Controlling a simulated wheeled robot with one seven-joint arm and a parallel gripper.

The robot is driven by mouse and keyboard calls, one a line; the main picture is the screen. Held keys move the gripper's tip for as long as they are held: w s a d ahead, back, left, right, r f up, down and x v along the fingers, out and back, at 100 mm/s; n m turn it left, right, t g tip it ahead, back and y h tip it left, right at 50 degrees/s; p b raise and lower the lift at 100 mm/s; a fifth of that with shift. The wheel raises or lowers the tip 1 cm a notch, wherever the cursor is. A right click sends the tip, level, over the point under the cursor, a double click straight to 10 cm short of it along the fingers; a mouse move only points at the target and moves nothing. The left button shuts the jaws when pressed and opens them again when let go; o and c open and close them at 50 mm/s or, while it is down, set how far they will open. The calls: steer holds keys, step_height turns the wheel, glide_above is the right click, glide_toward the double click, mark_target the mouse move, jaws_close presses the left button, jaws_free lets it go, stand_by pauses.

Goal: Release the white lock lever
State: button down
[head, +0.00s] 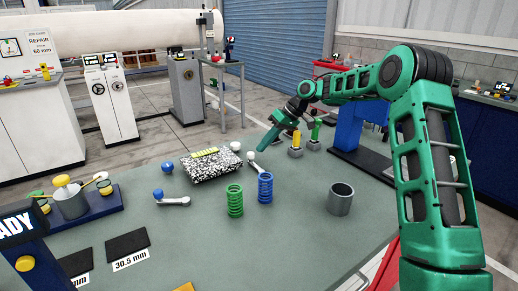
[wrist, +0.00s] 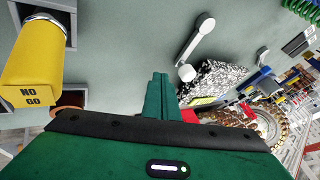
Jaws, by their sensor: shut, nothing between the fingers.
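The white lock lever (head: 252,158) is a short light arm with a round white knob, beside the right end of a black-and-white speckled block (head: 213,171). In the wrist view the lever (wrist: 197,42) lies up and to the right of my fingertips, its knob close to the speckled block (wrist: 208,80). My gripper (head: 262,148) is shut and empty. It points down just behind and right of the lever; in the wrist view its closed fingers (wrist: 160,78) are apart from the knob.
A blue-knobbed lever (head: 173,198) lies left of the block. Green (head: 235,201) and blue (head: 265,188) springs and a grey cup (head: 340,199) stand in front. Yellow (head: 296,142) and green (head: 315,131) gauges stand right of my gripper; the yellow one (wrist: 30,75) is near it.

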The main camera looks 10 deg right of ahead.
steer(key=shift+w+d+r, duration=0.15)
steer(key=shift+w+d, duration=0.35)
steer(key=shift+d, duration=0.35)
steer(key=w+v, duration=0.1)
steer(key=v, duration=0.8)
steer(key=shift+s+d+r, duration=0.2)
steer(key=shift+s, duration=0.2)
steer(key=shift+s, duration=0.1)
